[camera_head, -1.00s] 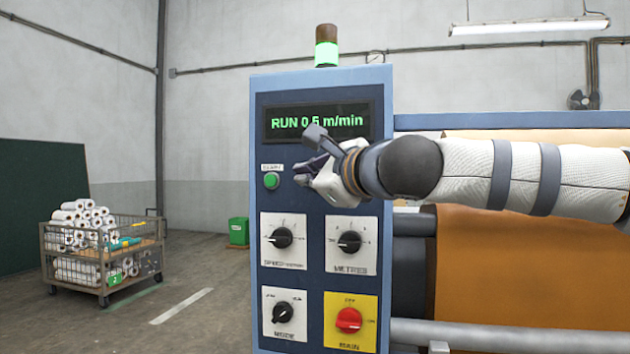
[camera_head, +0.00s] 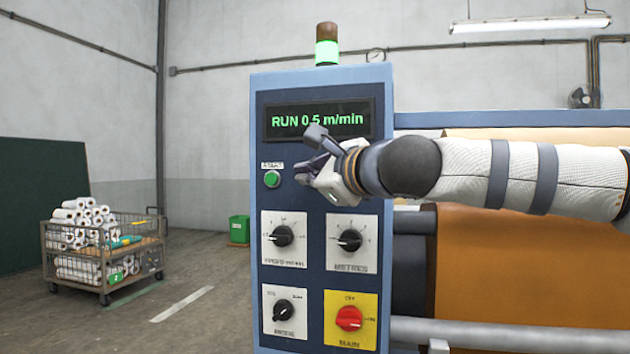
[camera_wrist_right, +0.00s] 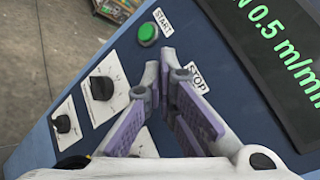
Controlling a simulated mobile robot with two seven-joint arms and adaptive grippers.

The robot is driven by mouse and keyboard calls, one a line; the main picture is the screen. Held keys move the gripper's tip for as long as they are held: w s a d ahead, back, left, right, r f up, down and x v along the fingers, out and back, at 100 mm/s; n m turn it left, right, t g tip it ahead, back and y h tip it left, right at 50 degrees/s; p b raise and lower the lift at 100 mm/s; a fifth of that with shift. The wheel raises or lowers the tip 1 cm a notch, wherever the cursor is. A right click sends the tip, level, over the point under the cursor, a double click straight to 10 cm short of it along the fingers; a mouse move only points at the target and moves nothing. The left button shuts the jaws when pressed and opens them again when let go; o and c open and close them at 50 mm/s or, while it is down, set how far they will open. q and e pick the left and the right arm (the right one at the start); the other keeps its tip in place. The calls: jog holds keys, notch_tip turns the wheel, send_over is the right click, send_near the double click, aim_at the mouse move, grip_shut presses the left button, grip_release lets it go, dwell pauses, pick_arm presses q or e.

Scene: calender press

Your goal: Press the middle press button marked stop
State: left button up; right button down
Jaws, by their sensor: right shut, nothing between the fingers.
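The blue press panel (camera_head: 315,300) faces me, with a dark display (camera_head: 318,120) reading RUN 0.5 m/min. The green START button (camera_head: 272,179) is at the panel's left; it also shows in the right wrist view (camera_wrist_right: 147,34). The STOP label (camera_wrist_right: 197,78) shows in the right wrist view just right of my fingertips. The stop button itself is hidden behind the fingers. My right gripper (camera_head: 301,172) is in front of the panel, right of START; its fingers (camera_wrist_right: 171,60) are shut and empty, tips close to the panel by the label. Contact cannot be told.
Black knobs, SPEED (camera_head: 283,237), METRES (camera_head: 350,240) and MODE (camera_head: 284,311), and a red MAIN switch (camera_head: 349,319) sit below. A green-lit beacon (camera_head: 327,51) tops the panel. An orange roll (camera_head: 530,270) is at right; a roll cart (camera_head: 105,255) stands far left.

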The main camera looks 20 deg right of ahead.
dwell(0.5)
pick_arm(q)
jog(key=shift+w+r, duration=0.25)
pick_arm(e)
jog(key=shift+w+d, duration=0.25)
jog(key=shift+w, duration=0.1)
pick_arm(q)
jog(key=shift+w+r+p, duration=0.15)
jog(key=shift+p, duration=0.2)
pick_arm(e)
jog(key=shift+w+d, duration=0.25)
jog(key=shift+w, duration=0.1)
jog(key=shift+s+a, duration=0.1)
jog(key=shift+s, duration=0.05)
pick_arm(q)
jog(key=shift+w+r, duration=0.15)
pick_arm(e)
jog(key=shift+s+a, duration=0.35)
jog(key=shift+s, duration=0.2)
